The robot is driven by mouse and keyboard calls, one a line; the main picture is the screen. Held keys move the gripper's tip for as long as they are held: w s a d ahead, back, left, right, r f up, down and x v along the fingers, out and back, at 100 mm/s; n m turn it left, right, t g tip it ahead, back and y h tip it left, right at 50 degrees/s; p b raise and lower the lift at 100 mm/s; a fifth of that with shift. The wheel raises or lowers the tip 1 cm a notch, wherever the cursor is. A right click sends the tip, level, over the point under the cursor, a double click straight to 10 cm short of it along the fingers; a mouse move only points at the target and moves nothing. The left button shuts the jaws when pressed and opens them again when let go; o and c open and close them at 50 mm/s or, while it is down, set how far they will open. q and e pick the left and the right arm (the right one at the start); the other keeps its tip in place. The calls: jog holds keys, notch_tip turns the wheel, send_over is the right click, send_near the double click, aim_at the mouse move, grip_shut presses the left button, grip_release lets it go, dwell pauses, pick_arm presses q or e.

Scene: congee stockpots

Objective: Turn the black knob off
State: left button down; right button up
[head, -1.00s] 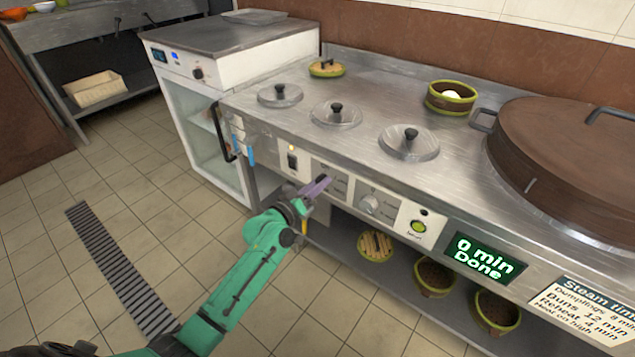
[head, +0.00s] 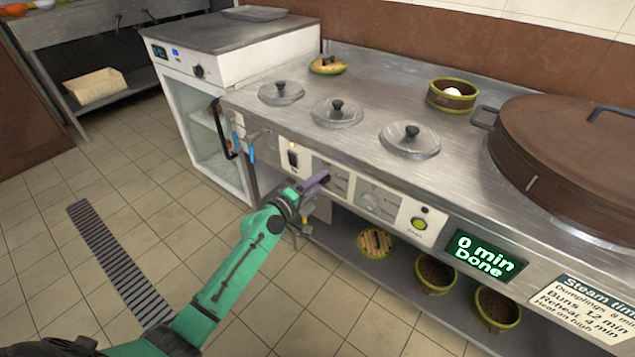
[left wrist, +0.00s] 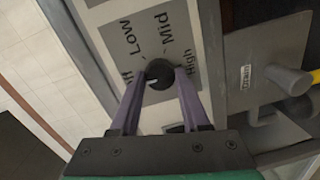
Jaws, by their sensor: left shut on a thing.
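The black knob (left wrist: 159,75) shows in the left wrist view on a pale panel marked Low, Mid and High, with a small light mark on its face. My left gripper (left wrist: 158,84) has its purple fingers on either side of the knob, shut on it. In the head view my left gripper (head: 318,183) reaches the counter's front panel, and its fingers cover most of the knob. My right gripper is not in view.
The display (head: 484,256) reads "0 min Done". Lidded pots line the counter (head: 400,90).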

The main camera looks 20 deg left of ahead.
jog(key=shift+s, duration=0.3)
pick_arm(q)
jog(key=shift+c, duration=1.9)
grip_release()
jog(key=v, duration=1.4)
jog(key=shift+s+b, duration=0.25)
jog(key=shift+b, duration=0.1)
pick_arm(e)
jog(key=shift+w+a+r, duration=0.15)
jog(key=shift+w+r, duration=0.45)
pick_arm(q)
jog(key=shift+a, duration=0.1)
